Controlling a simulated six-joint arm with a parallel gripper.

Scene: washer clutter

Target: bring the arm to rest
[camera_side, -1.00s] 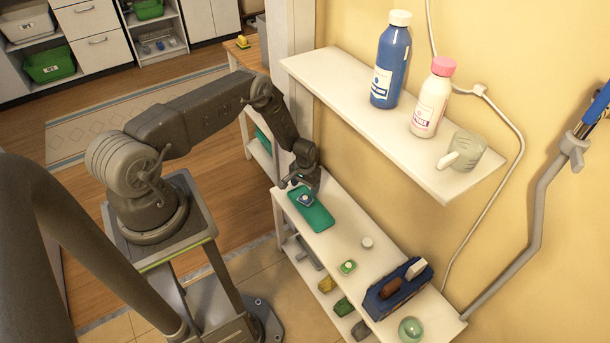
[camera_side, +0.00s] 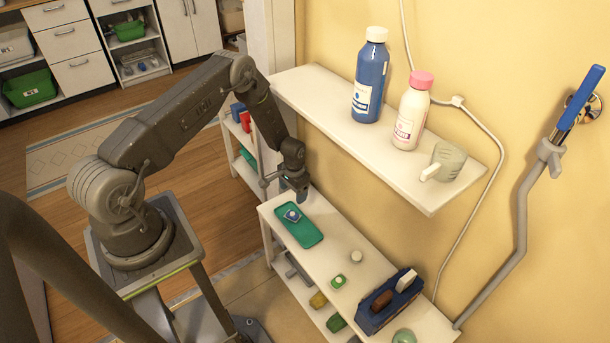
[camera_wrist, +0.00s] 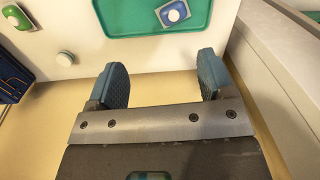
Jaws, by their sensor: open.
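My gripper (camera_side: 298,190) hangs pointing down above the far end of the lower white shelf (camera_side: 346,258). In the wrist view my gripper (camera_wrist: 163,80) is open, its two blue-grey pads wide apart with nothing between them. A green tray (camera_side: 312,232) lies on the shelf just in front of the gripper. A small blue and white packet (camera_side: 292,215) lies in the tray; it also shows in the wrist view (camera_wrist: 173,13). The gripper is apart from both.
An upper shelf (camera_side: 400,165) holds a blue bottle (camera_side: 369,85), a pink-capped bottle (camera_side: 411,115) and a pale scoop (camera_side: 447,162). A blue caddy (camera_side: 388,305), a white round piece (camera_side: 355,256) and a green item (camera_side: 338,281) are on the lower shelf.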

